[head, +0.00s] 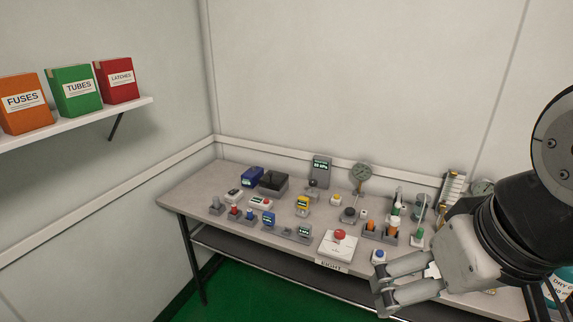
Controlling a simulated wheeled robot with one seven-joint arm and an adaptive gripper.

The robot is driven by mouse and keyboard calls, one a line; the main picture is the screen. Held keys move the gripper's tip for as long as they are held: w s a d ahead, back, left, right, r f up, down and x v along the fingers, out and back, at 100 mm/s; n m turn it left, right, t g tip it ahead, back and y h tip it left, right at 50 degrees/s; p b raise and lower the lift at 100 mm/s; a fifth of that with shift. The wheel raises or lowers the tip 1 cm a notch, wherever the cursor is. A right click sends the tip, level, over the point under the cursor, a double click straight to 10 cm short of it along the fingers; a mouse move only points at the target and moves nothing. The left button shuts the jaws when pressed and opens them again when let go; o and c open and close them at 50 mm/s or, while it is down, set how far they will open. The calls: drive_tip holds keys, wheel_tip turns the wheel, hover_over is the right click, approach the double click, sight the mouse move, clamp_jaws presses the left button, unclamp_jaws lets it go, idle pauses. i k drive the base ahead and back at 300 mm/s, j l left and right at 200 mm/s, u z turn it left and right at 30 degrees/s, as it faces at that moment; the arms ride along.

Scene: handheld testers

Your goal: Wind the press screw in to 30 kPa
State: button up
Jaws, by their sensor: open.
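A grey upright unit with a small lit display (321,165) stands at the back of the bench, and its text seems to end in kPa; the number is too small to read surely. A dark round knob (313,183) sits at its foot. I cannot tell for sure which part is the press screw. My gripper (382,296) is open and empty at the front edge of the bench, well to the right of and nearer than the display unit. My arm hides part of the bench's right end.
The grey bench (200,183) holds several small testers. A white box with a red button (338,243) and a blue-topped button (379,255) stand near my gripper. Orange and green-topped pieces crowd the right. A shelf (75,122) with labelled boxes hangs at left.

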sight(313, 184)
drive_tip(key=i+j+z, duration=0.2)
drive_tip(key=i+j, duration=0.3)
drive_tip(key=i, duration=0.3)
drive_tip(key=i+j+z, duration=0.2)
drive_tip(key=i+j, duration=0.4)
drive_tip(key=i, duration=0.15)
